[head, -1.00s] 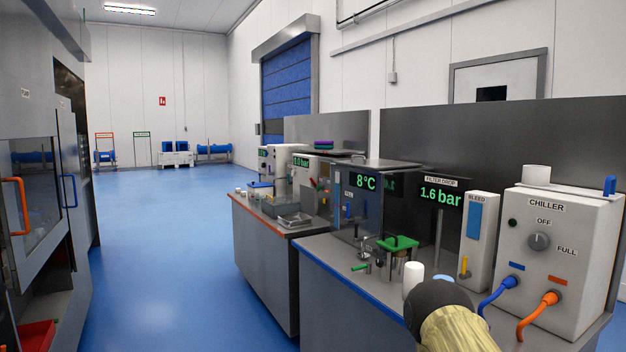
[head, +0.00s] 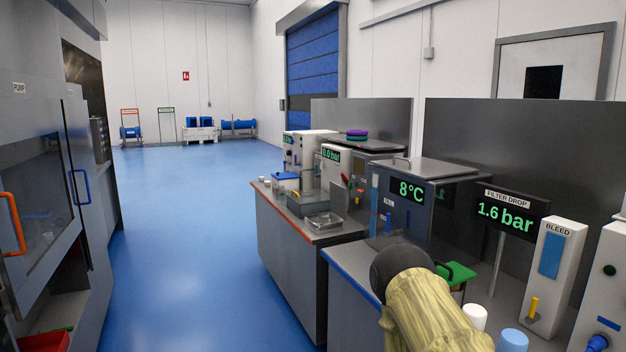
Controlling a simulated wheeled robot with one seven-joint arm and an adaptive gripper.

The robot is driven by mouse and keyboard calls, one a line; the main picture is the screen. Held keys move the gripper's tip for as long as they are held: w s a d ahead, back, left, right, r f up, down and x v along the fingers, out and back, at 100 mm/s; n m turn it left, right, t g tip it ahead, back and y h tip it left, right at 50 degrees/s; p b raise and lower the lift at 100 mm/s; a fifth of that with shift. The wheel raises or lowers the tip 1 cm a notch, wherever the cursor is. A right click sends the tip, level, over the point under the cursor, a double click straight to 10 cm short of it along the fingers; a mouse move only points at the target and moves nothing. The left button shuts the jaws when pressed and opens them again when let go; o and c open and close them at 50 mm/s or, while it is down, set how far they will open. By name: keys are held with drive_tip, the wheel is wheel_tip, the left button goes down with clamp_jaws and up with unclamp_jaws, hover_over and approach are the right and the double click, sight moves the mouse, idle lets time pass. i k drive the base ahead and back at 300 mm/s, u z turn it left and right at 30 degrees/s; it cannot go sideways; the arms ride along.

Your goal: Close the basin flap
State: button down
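I cannot tell for certain which part is the basin flap. A dark tank with an 8°C display (head: 408,190) stands on the blue-edged counter, with a flat grey lid (head: 450,170) and a small handle on top; the lid looks level. A shallow steel tray (head: 324,221) sits on the orange-edged counter farther back. My arm, with a pale yellow sleeve and a dark rounded joint, reaches in from the bottom over the near counter. It hides part of that counter and the tank's foot. My gripper's fingers do not show.
The filter drop display (head: 508,216), bleed unit (head: 551,270), a green-topped fitting (head: 457,273) and a white cylinder (head: 475,316) crowd the near counter. A cabinet with an orange handle (head: 12,224) lines the left. The blue floor (head: 195,210) between is clear.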

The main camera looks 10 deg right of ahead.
sight(338, 194)
drive_tip(key=u, duration=0.15)
drive_tip(key=i, duration=3.2)
drive_tip(key=z, duration=0.35)
